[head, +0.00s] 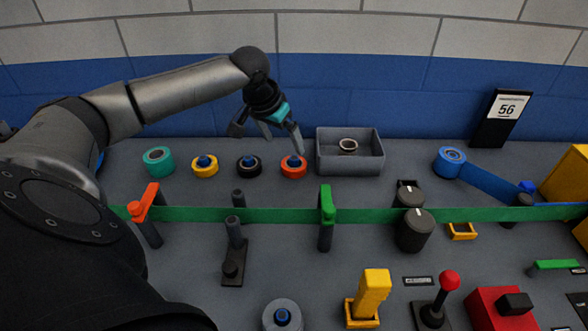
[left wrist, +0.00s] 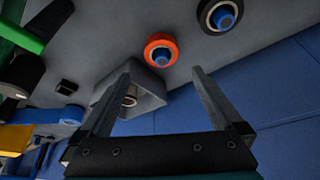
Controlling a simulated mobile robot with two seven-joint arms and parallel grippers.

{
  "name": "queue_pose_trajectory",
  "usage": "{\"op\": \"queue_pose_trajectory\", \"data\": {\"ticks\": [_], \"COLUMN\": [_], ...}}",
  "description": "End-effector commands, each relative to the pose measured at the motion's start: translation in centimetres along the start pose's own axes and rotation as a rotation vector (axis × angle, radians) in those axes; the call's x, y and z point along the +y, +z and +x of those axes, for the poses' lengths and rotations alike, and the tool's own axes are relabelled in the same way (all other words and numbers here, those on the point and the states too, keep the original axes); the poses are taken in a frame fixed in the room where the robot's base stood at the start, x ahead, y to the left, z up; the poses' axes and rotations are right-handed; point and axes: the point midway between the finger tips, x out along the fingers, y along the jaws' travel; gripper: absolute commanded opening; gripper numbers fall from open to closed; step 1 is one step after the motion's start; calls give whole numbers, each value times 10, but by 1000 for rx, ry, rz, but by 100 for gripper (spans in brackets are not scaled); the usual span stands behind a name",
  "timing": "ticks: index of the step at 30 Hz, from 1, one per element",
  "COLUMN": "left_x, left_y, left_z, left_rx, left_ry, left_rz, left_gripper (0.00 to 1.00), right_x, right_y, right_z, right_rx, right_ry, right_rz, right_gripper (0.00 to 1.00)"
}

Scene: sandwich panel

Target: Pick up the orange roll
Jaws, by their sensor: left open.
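The orange roll (head: 293,167) sits on the grey panel over a blue-topped peg, between a black roll and a grey tray. It also shows in the left wrist view (left wrist: 161,50), beyond the fingertips and near the middle. My left gripper (head: 268,128) is above and just behind the row of rolls, with one finger close over the orange roll. In the left wrist view its two fingers (left wrist: 160,72) are wide apart with nothing between them. Whether the near finger touches the roll cannot be told. My right gripper is not in view.
A black roll (head: 249,166), a yellow roll (head: 205,166) and a teal roll (head: 158,161) stand left of the orange one. The grey tray (head: 349,168) is close on its right. A green band (head: 280,214) runs across in front. A blue wall is behind.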

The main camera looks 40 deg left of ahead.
Motion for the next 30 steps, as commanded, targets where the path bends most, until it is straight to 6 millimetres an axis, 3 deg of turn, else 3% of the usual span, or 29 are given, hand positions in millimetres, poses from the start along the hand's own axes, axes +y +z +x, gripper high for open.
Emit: {"op": "queue_pose_trajectory", "data": {"ticks": [3,7,14,20,25,30], "left_x": [1,0,-1,-1,-2,-2], "left_y": [1,1,-1,-5,-5,-6], "left_z": [30,51,65,89,110,115], "left_rx": [-1,-1,1,0,0,0], "left_ry": [3,1,-1,1,0,-2], "left_rz": [-2,-1,1,-1,0,2], "left_gripper": [100,100,100,100,100,100], "right_x": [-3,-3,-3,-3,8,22], "right_y": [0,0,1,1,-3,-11], "right_z": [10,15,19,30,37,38], "right_rx": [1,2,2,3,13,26], "right_ry": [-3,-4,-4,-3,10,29], "right_rz": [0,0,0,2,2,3], "right_gripper": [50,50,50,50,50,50]}}
